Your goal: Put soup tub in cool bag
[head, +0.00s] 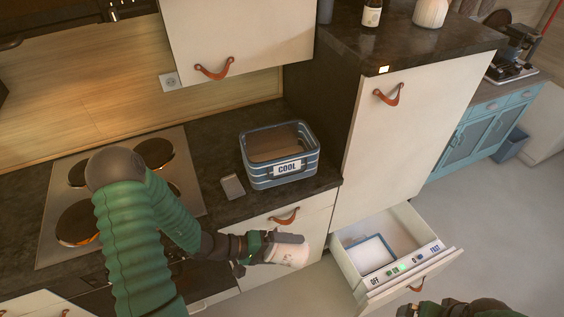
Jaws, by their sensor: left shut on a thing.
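The soup tub (290,254) is a small pale tub with faint lettering, tilted on its side in my left gripper (268,247). That gripper is shut on it and holds it in front of the counter's drawers, lower than the counter top. The cool bag (274,182) is a blue, open-topped box labelled COOL, standing on the dark counter behind and above the tub. Its visible inside is brown and looks empty. My right arm shows only at the bottom right edge; its gripper (406,310) is mostly cut off, so its jaws cannot be read.
A small grey block (232,187) lies left of the cool bag. A hob (184,190) is further left. An open drawer (440,256) with a lit control strip juts out at lower right. A tall cabinet (402,140) stands right of the bag. The space above the bag is clear.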

